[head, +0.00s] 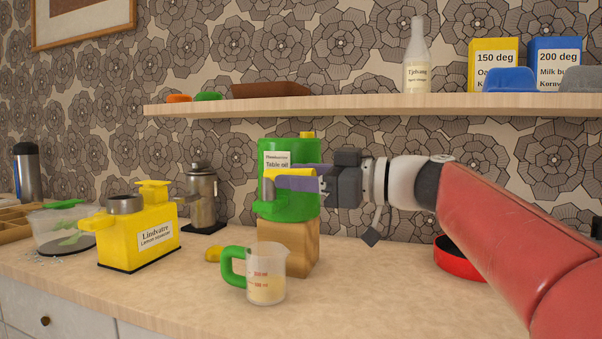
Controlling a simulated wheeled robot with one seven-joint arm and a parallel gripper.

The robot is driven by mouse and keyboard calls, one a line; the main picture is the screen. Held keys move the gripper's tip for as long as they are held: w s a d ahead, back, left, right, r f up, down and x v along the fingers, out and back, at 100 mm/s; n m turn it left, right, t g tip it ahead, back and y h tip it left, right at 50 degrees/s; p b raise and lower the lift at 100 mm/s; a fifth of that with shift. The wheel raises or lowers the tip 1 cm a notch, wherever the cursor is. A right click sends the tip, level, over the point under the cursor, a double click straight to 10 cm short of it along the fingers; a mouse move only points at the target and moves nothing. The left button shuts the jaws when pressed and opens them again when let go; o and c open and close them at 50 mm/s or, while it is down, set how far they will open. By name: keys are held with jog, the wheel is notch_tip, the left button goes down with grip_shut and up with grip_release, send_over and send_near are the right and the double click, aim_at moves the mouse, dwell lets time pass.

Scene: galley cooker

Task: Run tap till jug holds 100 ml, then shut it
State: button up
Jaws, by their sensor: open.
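A green drum (302,209) labelled "Table oil" stands on a wooden block (301,246). A clear jug (277,262) with a green handle stands upright on the counter below the tap. It holds pale yellow liquid, its surface close to the red 100 ml mark. I cannot make out a stream from the tap.
A yellow "Lemon squeezer" dispenser (153,240), a metal canister (202,197) and a clear tub (62,232) stand at left. A red pan (456,262) is behind my arm. A shelf (370,107) runs above. The counter's front right is mostly clear.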

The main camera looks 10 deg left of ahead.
grip_shut()
dwell(0.3)
jog(key=shift+s+f+m+t+b, duration=0.3)
jog(key=shift+t+b, duration=0.3)
jog(key=shift+b, duration=0.65)
jog(key=shift+s+m+t+b, duration=0.1)
jog(key=shift+m+t+b, duration=0.2)
jog(key=shift+t+b, duration=0.3)
jog(key=shift+s+a+r+m+t+h+b, duration=0.15)
jog(key=shift+m+t+h+b, duration=0.15)
jog(key=shift+m+t+b, duration=0.15)
jog(key=shift+s+r+m+t+h+b, duration=0.1)
jog(key=shift+m+t+h+b, duration=0.25)
jog(key=shift+t+b, duration=0.1)
